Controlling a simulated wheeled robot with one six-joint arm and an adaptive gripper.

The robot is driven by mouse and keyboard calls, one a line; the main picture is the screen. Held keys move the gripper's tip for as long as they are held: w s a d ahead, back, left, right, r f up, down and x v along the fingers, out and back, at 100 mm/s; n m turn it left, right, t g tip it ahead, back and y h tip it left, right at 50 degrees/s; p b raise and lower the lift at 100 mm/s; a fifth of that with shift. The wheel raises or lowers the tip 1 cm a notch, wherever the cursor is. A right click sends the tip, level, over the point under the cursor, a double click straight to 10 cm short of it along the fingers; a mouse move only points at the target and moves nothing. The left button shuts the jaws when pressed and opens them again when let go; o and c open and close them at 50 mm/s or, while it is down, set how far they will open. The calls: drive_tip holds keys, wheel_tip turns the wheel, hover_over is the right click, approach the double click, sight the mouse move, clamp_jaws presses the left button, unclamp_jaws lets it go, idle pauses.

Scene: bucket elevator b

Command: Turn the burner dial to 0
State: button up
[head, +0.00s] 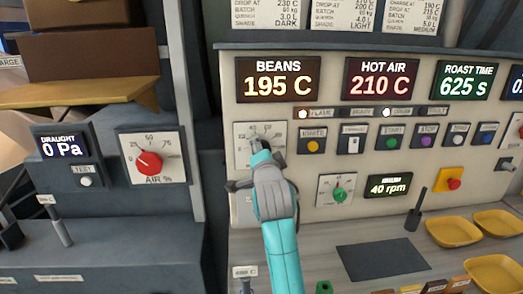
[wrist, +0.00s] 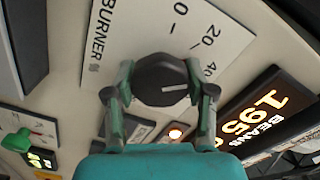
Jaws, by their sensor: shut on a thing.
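The burner dial (wrist: 163,72) is a black round knob on a white scale plate (wrist: 140,30) lettered BURNER % with 0, 20 and 40 readable. Its white pointer line points right and slightly down in the wrist view, on the far side of the 40 from the 0. My gripper (wrist: 160,88) is shut on the dial, one finger on each side. In the head view my gripper (head: 260,150) covers most of the dial and the lower part of its plate (head: 243,131).
The displays read BEANS (head: 278,79) 195 C and HOT AIR (head: 381,79) 210 C. A row of buttons (head: 394,137) lies right of the dial, a green dial (head: 339,196) below right. A red air dial (head: 149,163) is on the left. Yellow trays (head: 453,232) stand at right.

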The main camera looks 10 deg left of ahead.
drive_tip(key=n, duration=1.2)
idle(0.7)
drive_tip(key=o, duration=1.2)
drive_tip(key=shift+c, duration=0.2)
drive_tip(key=v, duration=1.2)
